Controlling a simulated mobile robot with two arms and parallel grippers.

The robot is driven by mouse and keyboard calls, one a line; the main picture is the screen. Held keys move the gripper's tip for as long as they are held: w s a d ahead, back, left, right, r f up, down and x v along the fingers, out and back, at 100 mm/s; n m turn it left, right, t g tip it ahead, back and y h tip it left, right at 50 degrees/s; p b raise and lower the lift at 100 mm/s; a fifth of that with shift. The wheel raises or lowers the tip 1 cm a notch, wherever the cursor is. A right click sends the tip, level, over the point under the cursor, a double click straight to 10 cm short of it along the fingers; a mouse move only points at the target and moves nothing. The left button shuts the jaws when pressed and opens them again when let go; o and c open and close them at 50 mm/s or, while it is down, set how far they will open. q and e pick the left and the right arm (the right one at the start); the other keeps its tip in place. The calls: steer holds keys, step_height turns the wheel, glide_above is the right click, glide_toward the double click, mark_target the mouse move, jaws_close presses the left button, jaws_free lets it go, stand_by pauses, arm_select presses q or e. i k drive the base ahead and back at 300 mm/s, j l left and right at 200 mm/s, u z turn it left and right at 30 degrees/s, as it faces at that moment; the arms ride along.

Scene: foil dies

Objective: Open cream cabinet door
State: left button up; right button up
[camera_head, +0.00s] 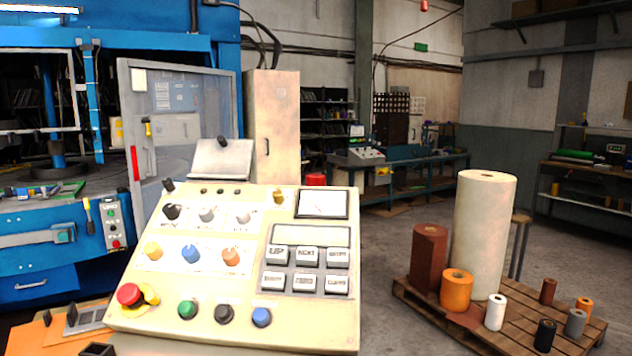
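The tall cream cabinet (286,120) stands behind the control console, left of centre. Its door (266,110) appears closed, with a dark vertical handle (266,146) about midway up the visible part. The cabinet's lower part is hidden by the console. Neither of my grippers can be made out in this view.
A cream control console (190,275) with knobs and buttons fills the foreground before the cabinet. A grey panel door (190,90) and blue machine (30,290) stand left. A wooden pallet (415,300) with foil rolls stands right. The floor (385,240) between console and pallet is clear.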

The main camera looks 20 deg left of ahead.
mark_target(275, 93)
steer(key=i+l+z, duration=0.45)
steer(key=i, duration=0.3)
steer(key=i+l+z, duration=0.2)
steer(key=i, duration=0.2)
steer(key=i+u, duration=0.25)
steer(key=i, duration=0.25)
steer(key=i+u, duration=0.3)
steer(key=i, duration=0.2)
steer(key=i+l+u, duration=0.25)
steer(key=i, duration=0.25)
steer(key=i+j+u, duration=0.2)
steer(key=i+u, duration=0.15)
steer(key=i, duration=0.25)
steer(key=i+u, duration=0.35)
steer(key=i, duration=0.25)
steer(key=i+l+u, duration=0.15)
steer(key=i+u, duration=0.15)
steer(key=i, duration=0.3)
steer(key=i+l+u, duration=0.35)
steer(key=i, duration=0.2)
steer(key=i+j+u, duration=0.2)
steer(key=i, duration=0.35)
steer(key=i+j+u, duration=0.1)
steer(key=i+u, duration=0.15)
steer(key=i, duration=0.25)
